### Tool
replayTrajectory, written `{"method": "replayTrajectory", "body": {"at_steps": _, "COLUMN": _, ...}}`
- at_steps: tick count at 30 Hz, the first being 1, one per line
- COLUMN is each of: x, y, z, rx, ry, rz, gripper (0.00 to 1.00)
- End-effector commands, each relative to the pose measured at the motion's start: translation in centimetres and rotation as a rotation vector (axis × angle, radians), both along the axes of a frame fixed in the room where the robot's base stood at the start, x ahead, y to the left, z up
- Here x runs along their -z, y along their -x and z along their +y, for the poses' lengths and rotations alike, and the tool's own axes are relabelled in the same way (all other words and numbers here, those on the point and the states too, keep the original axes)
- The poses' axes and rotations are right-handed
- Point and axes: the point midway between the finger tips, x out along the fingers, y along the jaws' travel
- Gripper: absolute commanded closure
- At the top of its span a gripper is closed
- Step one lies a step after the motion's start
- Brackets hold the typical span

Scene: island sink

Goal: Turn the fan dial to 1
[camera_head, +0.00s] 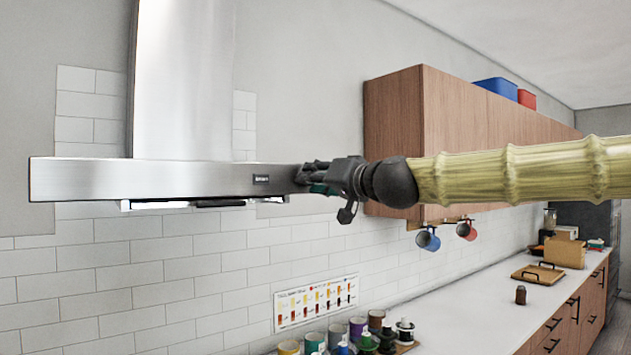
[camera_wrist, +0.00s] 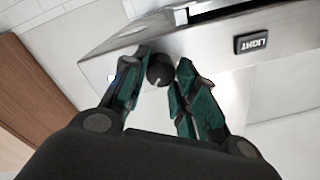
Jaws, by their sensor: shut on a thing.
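The fan dial (camera_wrist: 159,74) is a small round dark knob on the front face of the steel range hood (camera_head: 150,178). A pale mark shows on the dial. I cannot read any numbers around it. My gripper (camera_head: 304,174) is at the right end of the hood front in the head view, and its fingers hide the dial there. In the wrist view my gripper (camera_wrist: 165,64) has its two green-padded fingers on either side of the dial, shut on it.
A black LIGHT button (camera_wrist: 251,43) sits on the hood front beside the dial. Wooden wall cabinets (camera_head: 470,120) are close on the right, behind my arm. Mugs (camera_head: 428,239) hang below them. Paint pots (camera_head: 335,335) stand on the counter.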

Motion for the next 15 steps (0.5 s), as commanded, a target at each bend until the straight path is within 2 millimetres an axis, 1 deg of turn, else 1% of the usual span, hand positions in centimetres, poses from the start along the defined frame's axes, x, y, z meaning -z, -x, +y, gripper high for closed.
{"method": "replayTrajectory", "body": {"at_steps": 6, "x": -0.12, "y": -0.05, "z": -0.09, "rx": 0.002, "ry": 0.000, "rz": -0.001, "gripper": 0.95}}
{"method": "replayTrajectory", "body": {"at_steps": 7, "x": -0.12, "y": -0.05, "z": -0.09, "rx": 0.002, "ry": 0.000, "rz": -0.001, "gripper": 0.66}}
{"method": "replayTrajectory", "body": {"at_steps": 9, "x": -0.11, "y": -0.05, "z": -0.08, "rx": 0.001, "ry": 0.000, "rz": -0.002, "gripper": 0.53}}
{"method": "replayTrajectory", "body": {"at_steps": 10, "x": -0.10, "y": -0.04, "z": -0.08, "rx": 0.001, "ry": 0.000, "rz": -0.002, "gripper": 0.50}}
{"method": "replayTrajectory", "body": {"at_steps": 15, "x": -0.05, "y": -0.03, "z": -0.04, "rx": 0.001, "ry": 0.000, "rz": -0.001, "gripper": 0.50}}
